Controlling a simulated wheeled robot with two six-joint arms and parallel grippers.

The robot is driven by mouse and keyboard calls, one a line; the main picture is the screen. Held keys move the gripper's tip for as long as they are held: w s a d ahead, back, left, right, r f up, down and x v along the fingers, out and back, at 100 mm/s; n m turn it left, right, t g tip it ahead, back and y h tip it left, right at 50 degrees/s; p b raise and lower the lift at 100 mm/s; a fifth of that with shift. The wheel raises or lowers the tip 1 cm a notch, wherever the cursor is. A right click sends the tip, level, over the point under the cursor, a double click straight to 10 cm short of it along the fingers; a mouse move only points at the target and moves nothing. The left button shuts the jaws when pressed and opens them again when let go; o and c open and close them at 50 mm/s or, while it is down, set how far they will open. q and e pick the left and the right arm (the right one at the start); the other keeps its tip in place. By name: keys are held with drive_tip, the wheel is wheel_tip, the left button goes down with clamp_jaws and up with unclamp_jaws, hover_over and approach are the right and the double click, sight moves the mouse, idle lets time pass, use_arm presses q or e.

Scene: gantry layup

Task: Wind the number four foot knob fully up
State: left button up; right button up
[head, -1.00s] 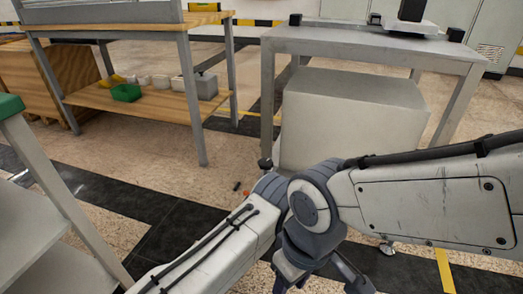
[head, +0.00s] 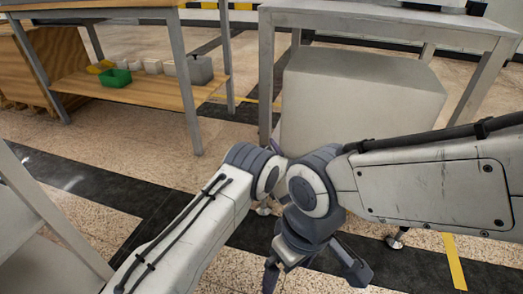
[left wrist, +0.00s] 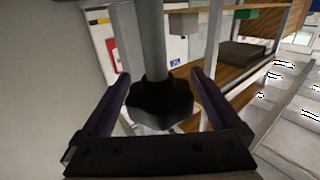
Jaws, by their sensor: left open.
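A black lobed knob (left wrist: 160,101) on a grey vertical stem (left wrist: 153,40) fills the middle of the left wrist view. My left gripper (left wrist: 160,76) is open, with a dark purple finger on each side of the knob. Gaps show between the fingers and the knob. In the head view only a purple sliver of my left gripper (head: 276,147) shows, beside the near left leg of the grey table (head: 265,80). My left arm hides the knob there. My right gripper (head: 312,270) hangs at the bottom of the head view, fingers apart and empty.
A pale grey box (head: 360,95) stands under the grey table. A wooden-shelved bench (head: 130,95) at the left holds a green bin (head: 117,78) and small boxes. A pale frame (head: 45,215) stands at the near left. Floor between them is open.

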use_arm(q)
drive_tip(key=shift+w, duration=0.15)
drive_tip(key=c, duration=1.4)
drive_tip(key=shift+o, duration=0.2)
drive_tip(key=n+y+b, duration=0.1)
drive_tip(key=n+g+y+b, duration=0.1)
drive_tip(key=y, duration=0.1)
drive_tip(key=n+g+y+b, duration=0.1)
drive_tip(key=shift+s+a+f, duration=0.2)
drive_tip(key=shift+a, duration=0.15)
drive_tip(key=shift+s+a+r+n+g+y+b, duration=0.15)
drive_tip(key=shift+n+g+y+b, duration=0.2)
drive_tip(key=shift+y, duration=0.35)
drive_tip(key=shift+r, duration=0.1)
drive_tip(key=o, duration=1.4)
drive_tip(key=shift+c, duration=0.2)
